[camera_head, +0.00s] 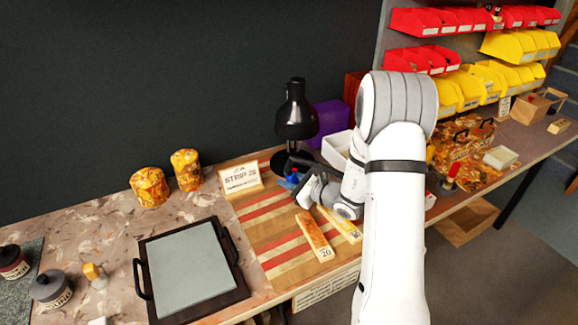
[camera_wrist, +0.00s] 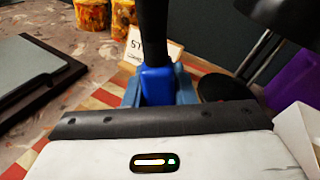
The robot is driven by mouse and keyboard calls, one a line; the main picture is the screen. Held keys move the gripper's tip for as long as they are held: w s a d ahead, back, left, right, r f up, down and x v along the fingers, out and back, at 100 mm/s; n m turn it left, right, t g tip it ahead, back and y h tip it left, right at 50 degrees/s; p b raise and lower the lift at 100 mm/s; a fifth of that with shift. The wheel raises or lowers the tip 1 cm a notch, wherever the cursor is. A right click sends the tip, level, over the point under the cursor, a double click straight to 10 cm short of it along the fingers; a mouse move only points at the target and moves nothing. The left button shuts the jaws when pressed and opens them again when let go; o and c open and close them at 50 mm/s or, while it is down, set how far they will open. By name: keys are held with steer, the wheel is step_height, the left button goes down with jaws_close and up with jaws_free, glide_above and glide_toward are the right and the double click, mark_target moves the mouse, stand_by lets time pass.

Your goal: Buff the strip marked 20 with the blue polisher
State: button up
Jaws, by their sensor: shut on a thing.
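My gripper (camera_head: 298,186) is shut on the blue polisher (camera_head: 294,177), above the red-striped board near the black lamp. In the wrist view the blue polisher (camera_wrist: 157,84) sits between the fingers, with a black upright part above it. Its lower end is hidden. The strip marked 20 (camera_head: 313,237) lies on the board in front of and below my gripper, apart from it. A second wooden strip (camera_head: 340,224) lies to its right, its number too small to read surely. A sign reading STRIP 20 (camera_head: 241,178) stands at the back of the board.
A black lamp (camera_head: 295,118) stands just behind my gripper, with a white box (camera_head: 336,150) to its right. A grey plate in a black handled tray (camera_head: 190,268) lies left of the striped board (camera_head: 254,222). Two patterned jars (camera_head: 149,187) stand at the back left.

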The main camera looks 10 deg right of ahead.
mark_target(289, 169)
steer(key=shift+r+p, duration=0.7)
steer(key=shift+r, duration=1.3)
